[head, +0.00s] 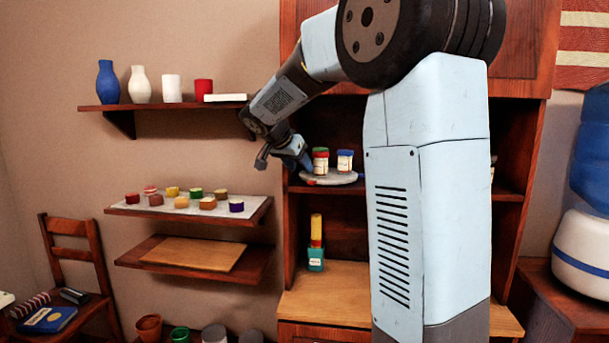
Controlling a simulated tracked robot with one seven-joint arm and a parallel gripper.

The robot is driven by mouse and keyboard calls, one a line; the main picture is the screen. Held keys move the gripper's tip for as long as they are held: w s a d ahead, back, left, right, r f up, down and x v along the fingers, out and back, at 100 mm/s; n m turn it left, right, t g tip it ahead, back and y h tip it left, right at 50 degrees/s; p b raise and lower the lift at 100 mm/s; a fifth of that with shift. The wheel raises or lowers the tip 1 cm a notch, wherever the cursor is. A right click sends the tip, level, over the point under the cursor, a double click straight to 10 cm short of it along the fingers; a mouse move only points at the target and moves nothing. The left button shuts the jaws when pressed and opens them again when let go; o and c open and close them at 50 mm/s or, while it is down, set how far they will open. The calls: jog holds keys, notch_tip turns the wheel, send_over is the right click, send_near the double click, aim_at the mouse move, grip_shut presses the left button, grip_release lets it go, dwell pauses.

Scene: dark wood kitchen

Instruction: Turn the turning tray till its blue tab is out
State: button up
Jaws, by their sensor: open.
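The turning tray (338,180) is a round, pale grey disc on a shelf of the dark wood cabinet. Two small jars stand on it: one with a red and green top (320,161) and one white with a blue top (345,161). A small reddish spot shows at the tray's left front edge.
The cabinet's left upright (287,230) stands close to my gripper. A wall shelf (120,211) with several coloured pots is at the lower left. A higher shelf (150,106) holds vases. A green and yellow bottle (316,255) stands below the tray.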

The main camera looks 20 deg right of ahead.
jog(key=v, duration=0.7)
jog(key=shift+f, duration=0.1)
jog(key=shift+c, duration=0.3)
